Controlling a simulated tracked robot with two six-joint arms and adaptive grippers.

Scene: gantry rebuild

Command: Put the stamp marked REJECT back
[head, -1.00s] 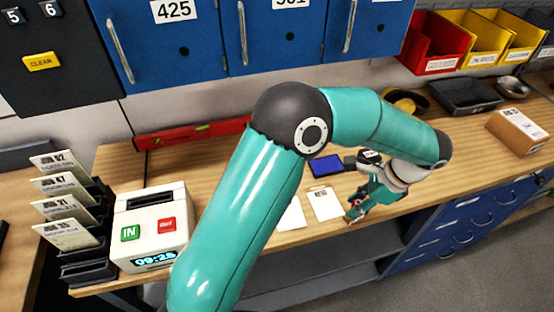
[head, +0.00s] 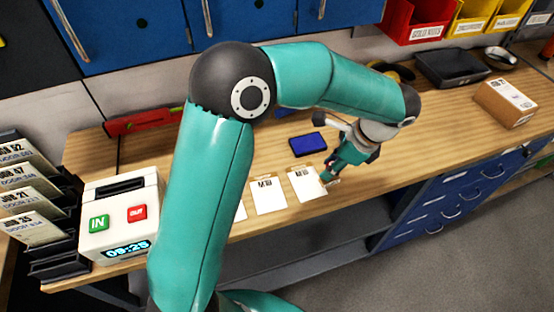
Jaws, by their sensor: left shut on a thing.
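My left gripper (head: 327,178) reaches over the bench, just beside the right-hand white card (head: 303,184). It is shut on a small stamp, mostly hidden by the fingers; its marking cannot be read. Whether the stamp touches the bench or card cannot be told. The blue ink pad (head: 308,144) lies behind the gripper, slightly to its left. A pale, dark-edged object shows behind the wrist, too covered to identify. My right gripper is not in view.
Another white card (head: 268,195) lies to the left. A time clock (head: 120,215) and card rack (head: 30,215) stand at the left. A red level (head: 145,121) lies at the back. A black tray (head: 452,68) and carton (head: 505,103) stand at the right.

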